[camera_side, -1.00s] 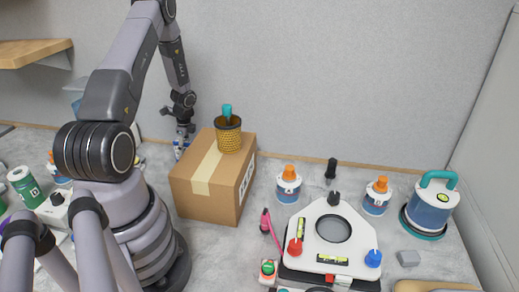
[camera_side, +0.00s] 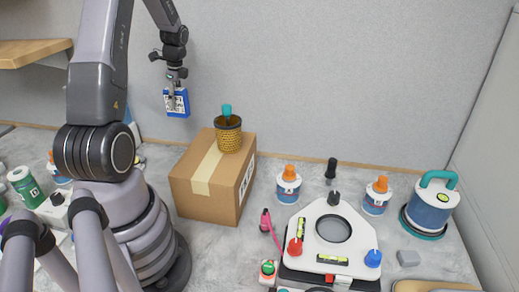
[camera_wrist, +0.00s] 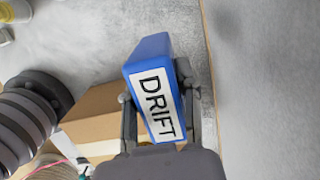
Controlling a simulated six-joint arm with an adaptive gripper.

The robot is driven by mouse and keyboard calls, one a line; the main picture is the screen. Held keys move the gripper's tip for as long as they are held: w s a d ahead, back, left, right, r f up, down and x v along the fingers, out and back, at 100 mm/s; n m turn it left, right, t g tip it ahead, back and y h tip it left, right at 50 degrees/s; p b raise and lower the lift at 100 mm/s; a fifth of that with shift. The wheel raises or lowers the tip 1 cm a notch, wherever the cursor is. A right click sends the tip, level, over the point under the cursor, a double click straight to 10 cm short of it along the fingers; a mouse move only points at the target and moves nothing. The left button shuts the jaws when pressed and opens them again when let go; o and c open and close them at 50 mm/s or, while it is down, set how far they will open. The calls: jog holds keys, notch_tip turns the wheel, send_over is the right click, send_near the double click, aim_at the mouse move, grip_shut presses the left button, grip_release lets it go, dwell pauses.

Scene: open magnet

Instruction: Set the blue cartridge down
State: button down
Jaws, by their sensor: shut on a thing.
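The blue cartridge (camera_side: 176,102) hangs in the air in the side view, behind and to the left of the cardboard box and higher than its top. It has a white label, which reads "DRIFT" in the wrist view (camera_wrist: 150,60). My gripper (camera_side: 171,100) is shut on the cartridge and points downward. In the wrist view my gripper's fingers (camera_wrist: 162,115) lie on either side of the cartridge. The cartridge looks clear of the bench and the box.
A white triangular plate (camera_side: 335,250), bottles with orange caps (camera_side: 288,186) and a blue canister with a teal handle (camera_side: 430,208) stand at right. A wooden shelf (camera_side: 30,53) is at upper left.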

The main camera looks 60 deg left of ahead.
notch_tip(320, 180, up, 11)
jog(key=shift+r, duration=0.2)
jog(key=shift+w+d+r, duration=0.2)
jog(key=shift+w+d, duration=0.25)
jog(key=shift+d, duration=0.05)
jog(key=w+d+m, duration=0.2)
jog(key=w+d, duration=0.2)
jog(key=d, duration=0.3)
jog(key=w+d+m, duration=0.2)
jog(key=w+d, duration=0.2)
jog(key=d, duration=0.4)
jog(key=s+d+m+t, duration=0.15)
jog(key=d+m, duration=0.35)
jog(key=d, duration=1.5)
notch_tip(320, 180, down, 18)
jog(key=w+a, duration=1.3)
jog(key=a, duration=0.1)
jog(key=shift+w+a+f, duration=0.15)
jog(key=shift+w+f, duration=0.05)
jog(key=shift+f, duration=1.75)
jog(key=shift+w+a+f, duration=0.15)
jog(key=shift+f, duration=1.8)
jog(key=shift+w+a+f, duration=0.15)
jog(key=shift+w+f, duration=0.05)
jog(key=shift+f, duration=1.75)
